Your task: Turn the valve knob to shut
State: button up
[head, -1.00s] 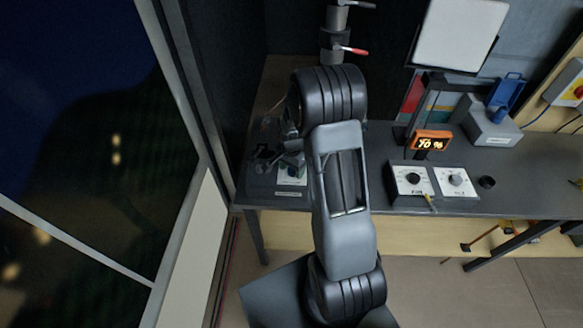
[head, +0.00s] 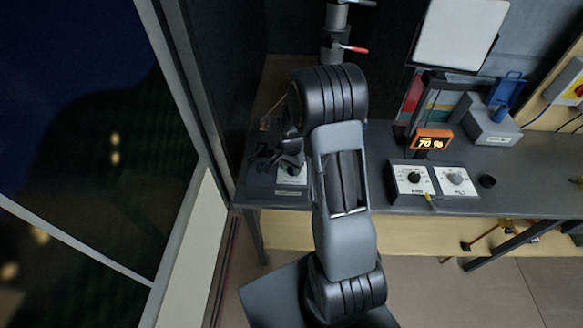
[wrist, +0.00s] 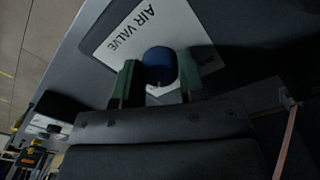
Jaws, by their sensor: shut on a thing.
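The valve knob (wrist: 160,64) is a round blue knob on a white plate (wrist: 112,36) lettered "AIR VALVE" in the wrist view. A small pale mark shows on its near edge. My gripper (wrist: 158,82) has its two green fingers on either side of the knob and is shut on it. In the head view, my gripper (head: 270,158) is at the left end of the bench, over a dark panel, beside a white plate (head: 292,174). My arm and gripper hide the knob there.
An orange display (head: 431,139) reading "70 %" stands on the grey bench (head: 530,170). In front of it are two white dial plates (head: 413,179) (head: 455,180) and a black round piece (head: 487,181). A grey box with a blue lever (head: 492,127) stands behind. A window frame (head: 187,90) borders the left.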

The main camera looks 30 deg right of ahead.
aim_at(291, 169)
jog(key=n+b, duration=0.2)
jog(key=n, duration=0.2)
jog(key=shift+f, duration=0.1)
jog(key=n+b, duration=0.1)
jog(key=n, duration=0.3)
jog(key=shift+n, duration=0.3)
jog(key=n+b, duration=0.1)
jog(key=n, duration=0.3)
jog(key=shift+n+t+b, duration=0.3)
jog(key=shift+n+b, duration=0.25)
jog(key=shift+n, duration=1.65)
jog(key=o, duration=0.9)
jog(key=shift+o, duration=0.2)
notch_tip(291, 169, up, 14)
jog(key=shift+s+a+b, duration=0.15)
jog(key=shift+a+b, duration=0.05)
jog(key=shift+b, duration=0.15)
